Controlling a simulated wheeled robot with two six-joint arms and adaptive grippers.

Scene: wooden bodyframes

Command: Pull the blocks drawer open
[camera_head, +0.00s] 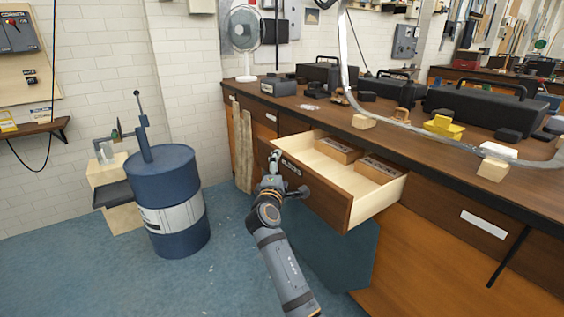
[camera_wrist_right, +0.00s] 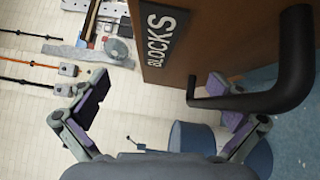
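The blocks drawer (camera_head: 330,205) stands pulled out from the wooden workbench, its pale inside showing two cardboard boxes (camera_head: 338,150). Its dark front carries a "BLOCKS" label (camera_wrist_right: 166,38), and this label also shows beside my gripper in the head view (camera_head: 291,166). A black bar handle (camera_wrist_right: 285,92) sticks out from the front. My right gripper (camera_wrist_right: 160,112) is open in front of the drawer front, its two fingers wide apart. The handle lies by the right-hand finger in the wrist view; I cannot tell whether they touch. My left gripper is not in view.
A blue drum (camera_head: 165,200) stands on the floor left of the drawer. The workbench top (camera_head: 400,140) holds black cases, a yellow item and wooden blocks. A curved metal strip (camera_head: 350,75) rises above it. Blue floor between drum and bench is mostly clear.

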